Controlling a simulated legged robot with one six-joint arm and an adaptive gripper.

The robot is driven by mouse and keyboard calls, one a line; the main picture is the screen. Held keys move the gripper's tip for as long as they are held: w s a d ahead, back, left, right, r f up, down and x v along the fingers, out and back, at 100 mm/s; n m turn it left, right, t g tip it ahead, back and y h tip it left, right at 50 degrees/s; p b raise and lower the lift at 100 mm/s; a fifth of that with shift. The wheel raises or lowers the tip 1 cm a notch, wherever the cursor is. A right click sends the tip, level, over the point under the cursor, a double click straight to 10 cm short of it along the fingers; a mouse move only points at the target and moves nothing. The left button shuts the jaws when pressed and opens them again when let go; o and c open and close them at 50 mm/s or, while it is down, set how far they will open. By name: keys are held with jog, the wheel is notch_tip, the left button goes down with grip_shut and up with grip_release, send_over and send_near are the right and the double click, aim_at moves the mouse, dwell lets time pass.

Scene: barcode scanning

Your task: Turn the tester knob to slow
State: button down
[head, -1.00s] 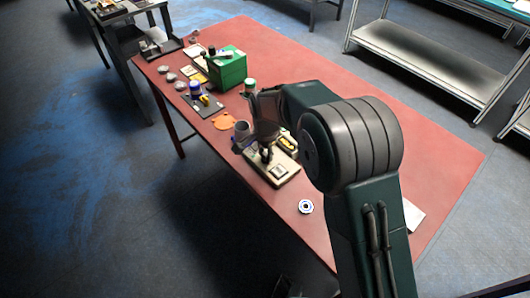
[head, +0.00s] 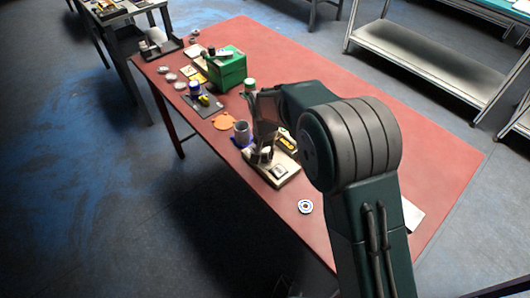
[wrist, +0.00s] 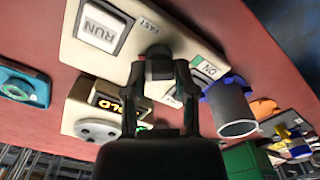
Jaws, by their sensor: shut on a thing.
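The tester (head: 290,180) is a cream box on the red table, with my gripper (head: 262,155) over its left part in the head view. In the wrist view, the tester's face (wrist: 75,48) carries a white RUN button (wrist: 101,28), a FAST label near the top and a green ON marking (wrist: 208,68). The dark tester knob (wrist: 158,53) stands between the fingers of my gripper (wrist: 158,77), which are shut on it from both sides. The knob's pointer is not clear, and I cannot read a slow label.
A grey cup with a blue part (wrist: 233,108) stands close beside the tester. A cream device with a yellow-lettered display (wrist: 118,104) is also near my fingers. A green box (head: 227,69) stands farther back. A white-blue ring (head: 305,206) lies in front, with bare table around it.

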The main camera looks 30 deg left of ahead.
jog(key=n, duration=0.5)
jog(key=shift+n, duration=0.4)
jog(key=n, duration=0.4)
jog(key=shift+n, duration=0.4)
jog(key=shift+c, duration=2.1)
grip_release()
jog(key=shift+a+f, duration=0.1)
notch_tip(320, 180, up, 12)
jog(key=shift+w+a, duration=0.1)
